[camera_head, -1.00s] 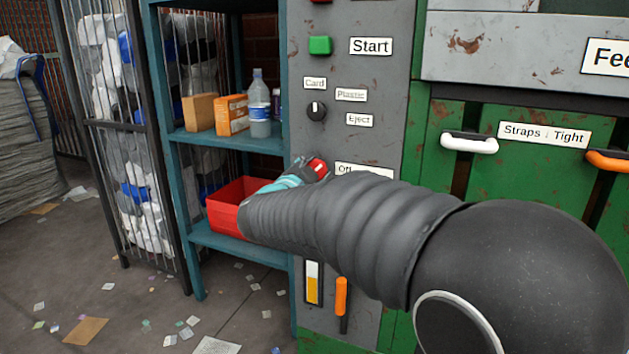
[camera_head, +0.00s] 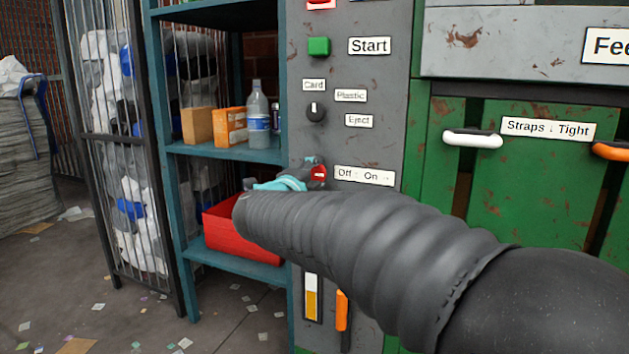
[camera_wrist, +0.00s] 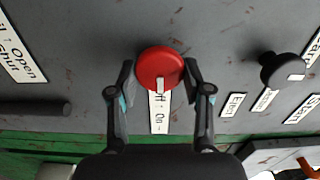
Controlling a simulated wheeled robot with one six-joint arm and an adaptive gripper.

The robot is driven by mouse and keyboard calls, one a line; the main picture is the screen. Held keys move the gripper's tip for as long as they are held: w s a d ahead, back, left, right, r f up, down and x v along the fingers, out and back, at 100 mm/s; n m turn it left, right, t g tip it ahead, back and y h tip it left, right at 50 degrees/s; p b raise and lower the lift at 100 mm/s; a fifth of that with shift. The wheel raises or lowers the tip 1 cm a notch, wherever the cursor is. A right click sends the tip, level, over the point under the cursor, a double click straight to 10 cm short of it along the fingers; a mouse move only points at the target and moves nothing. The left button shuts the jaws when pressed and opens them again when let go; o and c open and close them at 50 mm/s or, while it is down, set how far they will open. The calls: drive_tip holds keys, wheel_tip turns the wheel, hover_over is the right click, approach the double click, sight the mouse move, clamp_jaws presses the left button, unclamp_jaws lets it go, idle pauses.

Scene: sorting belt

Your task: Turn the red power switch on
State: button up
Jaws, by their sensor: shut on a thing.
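The red power switch is a round red knob (camera_head: 318,173) on the grey panel, left of the "Off : On" label (camera_head: 365,176). In the wrist view the knob (camera_wrist: 160,67) sits between the fingertips, and its pale mark points down toward the label (camera_wrist: 159,112), whose upper end is partly covered by the knob. My gripper (camera_wrist: 160,75) is shut on the knob, one finger on each side. In the head view my gripper (camera_head: 295,180) shows as a teal and dark shape at the knob, mostly hidden behind my arm.
Above are the green Start button (camera_head: 319,46) and a black selector knob (camera_head: 315,111). Below is an orange lever (camera_head: 342,310). A blue shelf (camera_head: 225,151) with boxes, a bottle and a red bin (camera_head: 240,237) stands close at the left.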

drive_tip(key=shift+m, duration=0.4)
drive_tip(key=o, duration=1.1)
drive_tip(key=v, duration=1.2)
